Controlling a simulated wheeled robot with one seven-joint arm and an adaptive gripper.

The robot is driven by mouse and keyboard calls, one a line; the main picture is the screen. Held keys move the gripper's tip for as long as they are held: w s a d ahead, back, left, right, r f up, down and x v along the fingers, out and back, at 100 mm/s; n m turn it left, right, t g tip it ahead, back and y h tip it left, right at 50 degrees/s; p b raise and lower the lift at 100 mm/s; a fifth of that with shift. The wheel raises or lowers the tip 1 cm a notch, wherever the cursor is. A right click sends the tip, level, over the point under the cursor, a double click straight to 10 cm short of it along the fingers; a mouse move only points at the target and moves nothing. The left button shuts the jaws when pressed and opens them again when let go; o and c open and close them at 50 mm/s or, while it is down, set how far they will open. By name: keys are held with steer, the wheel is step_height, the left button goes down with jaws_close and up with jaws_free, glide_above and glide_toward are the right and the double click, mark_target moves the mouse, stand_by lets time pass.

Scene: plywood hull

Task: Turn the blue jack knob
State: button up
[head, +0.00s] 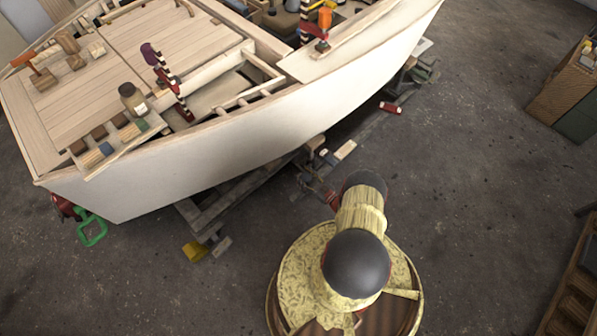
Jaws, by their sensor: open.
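My gripper (312,184) appears small and dark red beyond my arm, low beside the hull's supports. It is open, with nothing seen in it. Its fingers are hard to make out, and my arm hides part of it.
The white boat hull (240,140) fills the upper left, resting on wooden supports (205,215). A green loop handle (92,229) is at its left end. A yellow block (195,251) lies on the floor. A cabinet (565,95) stands right. The floor between is mostly clear.

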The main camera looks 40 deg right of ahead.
steer(key=shift+w+a, duration=0.15)
steer(key=shift+w, duration=1.5)
steer(key=shift+c, duration=0.5)
steer(key=c, duration=1.1)
steer(key=shift+c, duration=0.3)
